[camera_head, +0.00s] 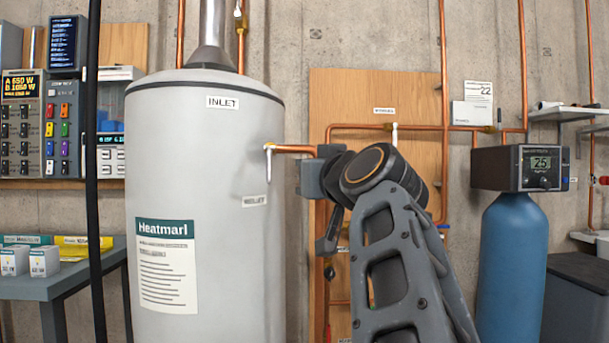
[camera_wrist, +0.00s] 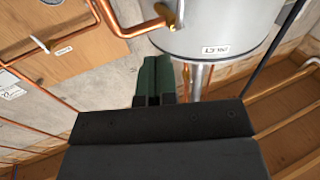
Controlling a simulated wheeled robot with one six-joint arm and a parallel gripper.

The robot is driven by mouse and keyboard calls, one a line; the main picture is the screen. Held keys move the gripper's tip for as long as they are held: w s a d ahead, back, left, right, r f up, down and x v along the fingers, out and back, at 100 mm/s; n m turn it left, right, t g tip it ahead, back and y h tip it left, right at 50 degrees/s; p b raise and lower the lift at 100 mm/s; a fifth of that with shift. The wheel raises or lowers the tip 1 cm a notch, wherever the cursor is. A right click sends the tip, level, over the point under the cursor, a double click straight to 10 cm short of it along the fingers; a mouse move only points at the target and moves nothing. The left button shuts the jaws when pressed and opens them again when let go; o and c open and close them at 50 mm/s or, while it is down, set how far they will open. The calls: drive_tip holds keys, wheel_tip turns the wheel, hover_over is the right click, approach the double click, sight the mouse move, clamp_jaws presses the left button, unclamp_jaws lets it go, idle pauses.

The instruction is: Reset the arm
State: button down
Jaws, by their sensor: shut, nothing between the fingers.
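My arm rises at the right of centre in the head view, in front of the wooden backboard. My gripper (camera_wrist: 153,98) shows in the wrist view as two dark green fingers pressed together, with nothing between them. In the head view the wrist end is beside the right side of the grey water heater (camera_head: 205,290), near a copper pipe; the fingers are hard to make out there. The wrist view is tilted and shows the heater (camera_wrist: 225,35) beyond the fingers.
A wooden board (camera_head: 345,90) with copper pipes (camera_head: 443,70) is behind my arm. A blue tank (camera_head: 513,260) with a display head (camera_head: 520,168) stands at right. A grey table (camera_head: 40,285) with small boxes and control panels (camera_head: 65,130) are at left. A black vertical pole (camera_head: 92,150) stands before them.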

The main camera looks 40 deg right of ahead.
drive_tip(key=shift+s+a, duration=0.1)
drive_tip(key=shift+s, duration=0.5)
